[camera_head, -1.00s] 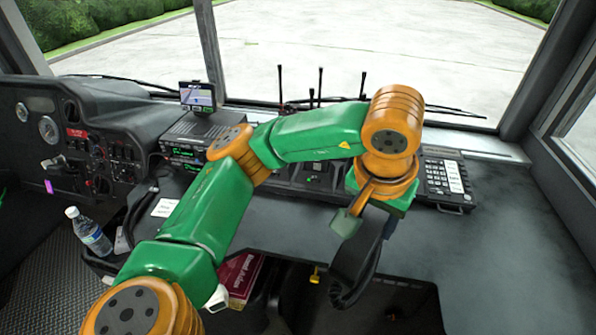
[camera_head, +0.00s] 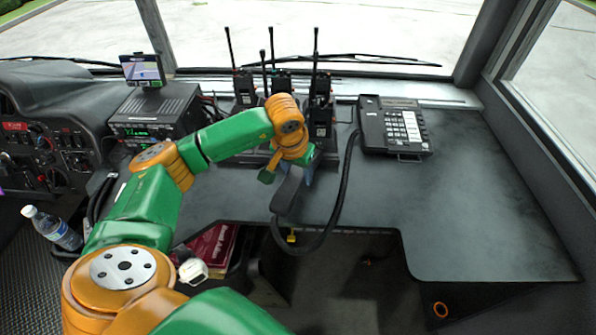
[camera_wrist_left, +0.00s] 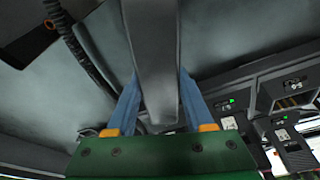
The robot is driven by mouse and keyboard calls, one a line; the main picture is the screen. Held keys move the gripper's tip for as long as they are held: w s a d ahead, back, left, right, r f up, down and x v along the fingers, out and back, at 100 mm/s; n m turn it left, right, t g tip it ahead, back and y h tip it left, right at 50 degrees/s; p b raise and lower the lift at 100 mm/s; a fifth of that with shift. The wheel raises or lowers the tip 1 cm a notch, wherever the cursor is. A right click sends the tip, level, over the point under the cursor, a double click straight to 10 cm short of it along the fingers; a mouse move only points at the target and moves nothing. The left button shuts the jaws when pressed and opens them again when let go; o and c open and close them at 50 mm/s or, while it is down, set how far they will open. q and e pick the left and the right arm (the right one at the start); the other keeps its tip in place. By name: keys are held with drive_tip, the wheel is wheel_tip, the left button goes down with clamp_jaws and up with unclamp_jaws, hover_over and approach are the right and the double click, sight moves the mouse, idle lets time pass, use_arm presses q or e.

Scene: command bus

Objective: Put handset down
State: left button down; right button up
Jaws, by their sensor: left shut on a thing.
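The dark handset (camera_head: 288,194) is in my left gripper (camera_head: 307,176) and hangs above the front edge of the dashboard counter, in front of the radios. In the left wrist view the handset (camera_wrist_left: 154,55) runs between the two blue fingers of the gripper (camera_wrist_left: 160,105), which are shut on it. Its black cord (camera_head: 343,195) loops down past the counter edge and up toward the desk phone base (camera_head: 394,126) at the right. The base is apart from the handset. My right gripper does not show.
Several handheld radios (camera_head: 320,105) with tall antennas stand in chargers behind my left gripper. A radio unit (camera_head: 155,112) with a small screen is at the left. A water bottle (camera_head: 52,228) and a red book (camera_head: 213,243) are lower left. The counter right of the cord is clear.

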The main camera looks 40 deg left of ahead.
sight(292, 181)
use_arm(q)
drive_tip(key=shift+f+b, duration=0.3)
drive_tip(key=c, duration=0.7)
unclamp_jaws()
drive_tip(key=shift+f, duration=0.1)
drive_tip(key=o, duration=0.4)
drive_tip(key=shift+r, duration=0.2)
drive_tip(key=shift+r+p, duration=0.6)
drive_tip(key=shift+p, duration=0.1)
drive_tip(key=b+v, duration=0.1)
drive_tip(key=v, duration=1)
drive_tip(key=shift+s+r, duration=0.1)
drive_tip(key=shift+r, duration=0.1)
drive_tip(key=shift+f, duration=0.1)
